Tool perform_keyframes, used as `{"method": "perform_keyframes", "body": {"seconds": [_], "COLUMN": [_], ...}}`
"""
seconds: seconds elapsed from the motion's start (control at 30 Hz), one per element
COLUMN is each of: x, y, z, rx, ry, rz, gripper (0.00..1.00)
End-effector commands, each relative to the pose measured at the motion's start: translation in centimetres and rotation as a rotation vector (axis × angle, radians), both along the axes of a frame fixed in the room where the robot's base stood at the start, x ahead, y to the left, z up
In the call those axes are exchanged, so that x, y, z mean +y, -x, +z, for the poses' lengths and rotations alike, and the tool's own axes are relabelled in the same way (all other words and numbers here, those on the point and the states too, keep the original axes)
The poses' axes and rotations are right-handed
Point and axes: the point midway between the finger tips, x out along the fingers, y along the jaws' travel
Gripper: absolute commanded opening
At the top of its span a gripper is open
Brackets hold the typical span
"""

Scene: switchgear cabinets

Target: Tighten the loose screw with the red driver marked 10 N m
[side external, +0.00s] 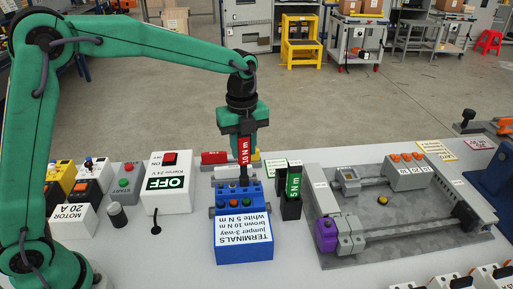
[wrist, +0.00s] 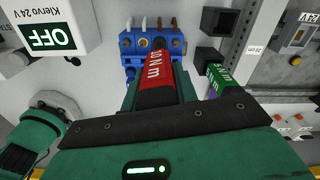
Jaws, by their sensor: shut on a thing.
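My gripper (side external: 243,128) is shut on the red driver (side external: 244,150) marked 10 N m and holds it upright, shaft down, over the blue terminal block (side external: 256,222). In the wrist view the red driver (wrist: 160,68) points at the blue block (wrist: 128,58); its tip is hidden there. In the side view the dark shaft ends at the block's top; I cannot tell whether it touches a screw. The block has several screws and brown and white wires (wrist: 146,24). Its label reads brown 10 N m, white 5 N m. Which screw is loose cannot be told.
A green driver (side external: 293,185) marked 5 N m stands in a black holder just right of the block, beside an empty black socket (wrist: 208,54). A white box (side external: 168,190) reading OFF stands left. A grey fixture plate (side external: 400,235) lies right.

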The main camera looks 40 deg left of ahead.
Motion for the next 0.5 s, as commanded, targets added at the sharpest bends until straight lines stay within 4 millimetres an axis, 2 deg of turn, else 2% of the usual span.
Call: {"method": "perform_keyframes", "body": {"seconds": [0.2, 0.5], "x": [0.02, 0.03], "y": [0.02, 0.03], "z": [0.06, 0.06], "rx": [-0.002, -0.001], "ry": [0.000, 0.000], "rz": [-0.121, -0.141], "gripper": [0.00, 0.00]}}
